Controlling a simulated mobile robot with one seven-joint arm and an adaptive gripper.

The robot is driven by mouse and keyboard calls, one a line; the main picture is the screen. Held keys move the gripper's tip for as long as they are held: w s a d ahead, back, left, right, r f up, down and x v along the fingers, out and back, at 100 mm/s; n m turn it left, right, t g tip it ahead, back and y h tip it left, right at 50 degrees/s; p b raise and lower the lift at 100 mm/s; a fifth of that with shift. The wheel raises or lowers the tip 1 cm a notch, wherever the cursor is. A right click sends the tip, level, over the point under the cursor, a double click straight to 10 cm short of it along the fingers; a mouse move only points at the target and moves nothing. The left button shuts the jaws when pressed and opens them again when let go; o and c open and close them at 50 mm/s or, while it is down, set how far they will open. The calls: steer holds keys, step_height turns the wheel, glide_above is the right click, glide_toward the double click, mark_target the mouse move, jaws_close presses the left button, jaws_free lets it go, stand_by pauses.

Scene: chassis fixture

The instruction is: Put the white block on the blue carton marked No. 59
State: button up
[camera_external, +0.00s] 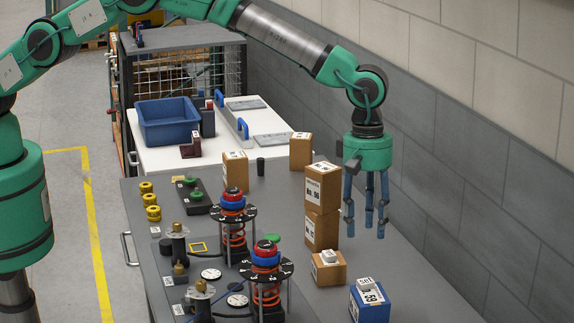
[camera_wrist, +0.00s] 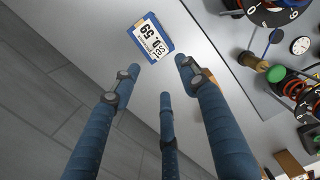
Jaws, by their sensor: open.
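The blue carton marked No. 59 (camera_external: 371,307) stands on the grey bench at the front right, with a white label on top. It also shows in the wrist view (camera_wrist: 136,34), beyond the fingertips. A small white block (camera_external: 329,256) appears to rest on a low brown carton (camera_external: 328,273), left of and behind the blue carton. I cannot make out the white block in the wrist view. My gripper (camera_external: 366,233) points down with its three blue fingers spread and empty, right of the stacked brown cartons. The fingers also show in the wrist view (camera_wrist: 160,72).
Two stacked brown cartons (camera_external: 322,190) stand close left of my gripper. Spring fixtures with black numbered discs (camera_external: 266,270) fill the bench's middle. More brown cartons (camera_external: 300,152) stand behind. A blue bin (camera_external: 168,122) is on the white table. A wall runs along the right.

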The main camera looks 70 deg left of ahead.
steer(key=shift+r, duration=0.1)
steer(key=s+a+r+m+t, duration=0.1)
steer(key=a+r+m, duration=0.1)
steer(key=a+r, duration=0.7)
steer(key=s+a+r+m, duration=0.2)
steer(key=a+r, duration=0.4)
steer(key=r, duration=0.6)
steer(key=s+a+r+m+t, duration=0.1)
steer(key=s+a+r+m, duration=0.1)
steer(key=s+a+r, duration=0.45)
steer(key=s+a+r+m+t, duration=0.15)
steer(key=s+a+r, duration=0.25)
steer(key=a+r, duration=0.4)
steer(key=s+a+r+m, duration=0.3)
steer(key=s+a, duration=0.4)
steer(key=s, duration=0.2)
steer(key=s+a+r+m, duration=0.2)
steer(key=s+a+r, duration=0.1)
steer(key=s+a, duration=0.6)
steer(key=s+a+f+m+t, duration=0.1)
steer(key=s+a+f+m, duration=0.1)
steer(key=s, duration=0.8)
steer(key=s+a+f+m+t+y, duration=0.1)
steer(key=s+a+f+m, duration=0.2)
steer(key=s, duration=0.7)
steer(key=shift+s+a+f, duration=0.35)
steer(key=shift+a, duration=0.7)
